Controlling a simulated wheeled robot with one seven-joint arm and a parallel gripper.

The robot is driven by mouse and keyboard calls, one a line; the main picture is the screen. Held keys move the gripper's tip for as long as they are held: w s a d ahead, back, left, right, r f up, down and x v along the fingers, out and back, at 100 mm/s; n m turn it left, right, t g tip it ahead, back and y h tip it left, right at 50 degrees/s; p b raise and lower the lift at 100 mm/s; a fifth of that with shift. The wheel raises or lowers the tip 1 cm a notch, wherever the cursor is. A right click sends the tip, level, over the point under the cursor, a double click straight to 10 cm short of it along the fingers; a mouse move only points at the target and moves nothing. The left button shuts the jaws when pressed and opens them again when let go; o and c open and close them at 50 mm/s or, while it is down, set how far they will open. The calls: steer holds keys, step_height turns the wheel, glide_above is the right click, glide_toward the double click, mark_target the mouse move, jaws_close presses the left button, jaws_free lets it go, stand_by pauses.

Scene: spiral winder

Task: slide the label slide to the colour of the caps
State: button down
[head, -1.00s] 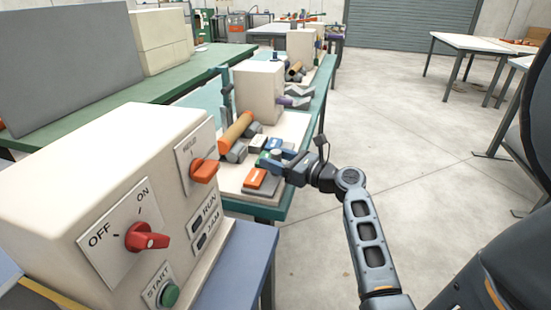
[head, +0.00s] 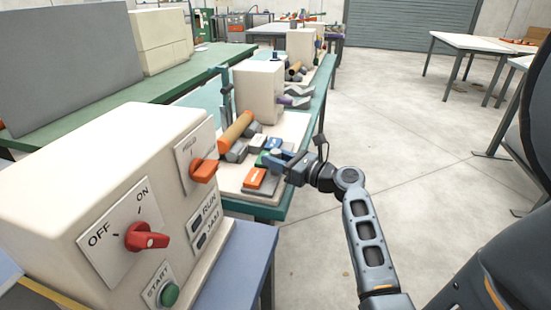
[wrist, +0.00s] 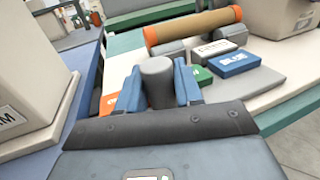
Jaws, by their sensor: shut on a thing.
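My gripper (head: 271,158) is at the right side of the winder's bench in the head view. In the wrist view its two blue fingers (wrist: 158,90) are shut on an upright grey cylindrical knob (wrist: 157,72), which I take to be the label slide's knob. Coloured label blocks lie around it: an orange one (head: 254,178), a green one (wrist: 199,74), a blue one (wrist: 228,63) and a white one (wrist: 213,48). The orange block is partly hidden by a finger in the wrist view.
A cream control box (head: 100,190) with red and orange switches and a green START button stands at the near left. A cream housing (head: 259,90) stands farther back. The floor (head: 400,150) to the right is clear.

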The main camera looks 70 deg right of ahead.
mark_target(289, 143)
steer(key=d, duration=0.5)
steer(key=w+d, duration=0.1)
steer(key=d, duration=0.5)
steer(key=d+b, duration=0.1)
steer(key=d, duration=0.5)
steer(key=shift+w, duration=0.15)
steer(key=shift+d, duration=0.6)
steer(key=shift+r, duration=0.1)
steer(key=shift+d, duration=0.15)
steer(key=c, duration=0.9)
jaws_free()
steer(key=shift+d, duration=0.1)
steer(key=shift+c, duration=0.2)
steer(key=shift+o, duration=0.6)
steer(key=v, duration=0.7)
steer(key=shift+s, duration=0.35)
